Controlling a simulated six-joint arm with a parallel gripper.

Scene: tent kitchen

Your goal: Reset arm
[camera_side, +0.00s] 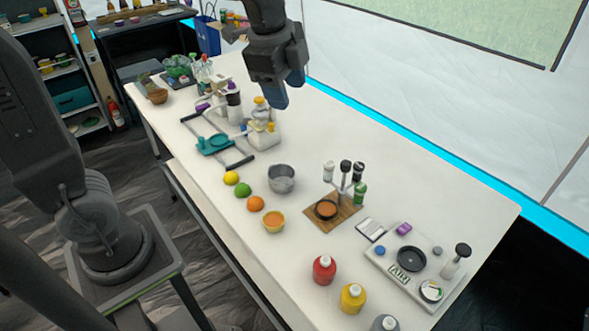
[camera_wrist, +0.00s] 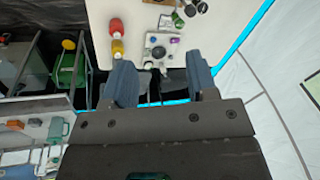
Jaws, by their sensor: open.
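My gripper (camera_side: 285,97) is raised above the far half of the white table (camera_side: 420,170) in the side view, pointing down. In the wrist view my gripper (camera_wrist: 160,85) shows its two blue-grey fingers spread apart, with nothing between them. It touches nothing on the table. My wrist hides part of the scene in the lower middle of the wrist view.
Nearer are a wooden board (camera_side: 345,217), a red bottle (camera_side: 324,269), a yellow bottle (camera_side: 353,297) and a white tray (camera_side: 385,259). A tent wall runs behind.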

